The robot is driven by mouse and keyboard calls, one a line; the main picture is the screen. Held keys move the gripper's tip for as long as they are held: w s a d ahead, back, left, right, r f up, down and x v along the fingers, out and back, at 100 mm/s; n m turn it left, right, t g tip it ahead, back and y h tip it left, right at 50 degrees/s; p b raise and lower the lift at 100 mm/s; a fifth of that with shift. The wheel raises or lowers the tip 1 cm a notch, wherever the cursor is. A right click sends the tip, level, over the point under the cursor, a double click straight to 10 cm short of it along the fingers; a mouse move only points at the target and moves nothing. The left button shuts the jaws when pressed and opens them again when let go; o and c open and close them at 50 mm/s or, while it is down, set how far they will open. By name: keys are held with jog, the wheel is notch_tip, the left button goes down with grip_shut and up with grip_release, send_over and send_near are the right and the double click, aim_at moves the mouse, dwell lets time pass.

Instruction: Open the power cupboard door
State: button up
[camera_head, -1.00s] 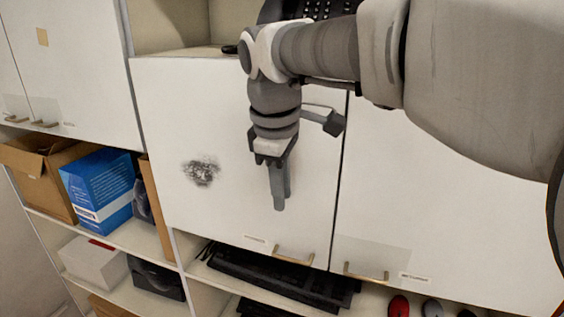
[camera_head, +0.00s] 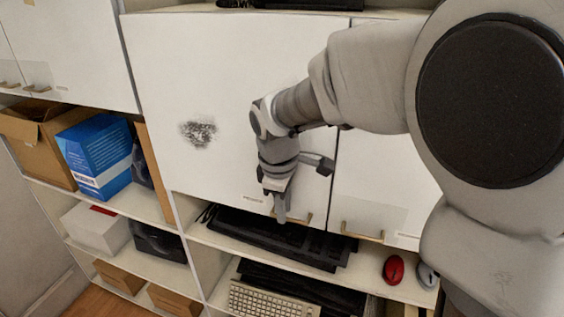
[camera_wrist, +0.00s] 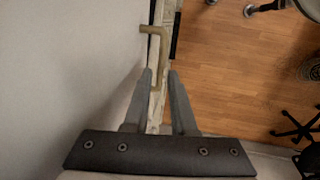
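A white cupboard door (camera_head: 230,90) with a dark smudge fills the middle of the head view and is closed. Its brass bar handle (camera_head: 306,218) is at the bottom edge, partly hidden behind my gripper (camera_head: 282,217). In the wrist view the door face (camera_wrist: 65,80) is on the left, and the brass handle (camera_wrist: 164,50) lies just ahead of my gripper (camera_wrist: 160,76). The fingers are apart, roughly in line with the handle, with nothing visibly held. Contact cannot be told. The small door label (camera_head: 253,198) is unreadable.
A second white door with its own brass handle (camera_head: 362,236) adjoins on the right. Below, open shelves hold black keyboards (camera_head: 270,235), a red mouse (camera_head: 393,269) and a pale keyboard (camera_head: 265,300). Boxes, one blue (camera_head: 95,160), fill the left shelves.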

jog(key=shift+f, duration=0.5)
grip_shut()
jog(key=shift+w+r, duration=0.1)
dwell(1.1)
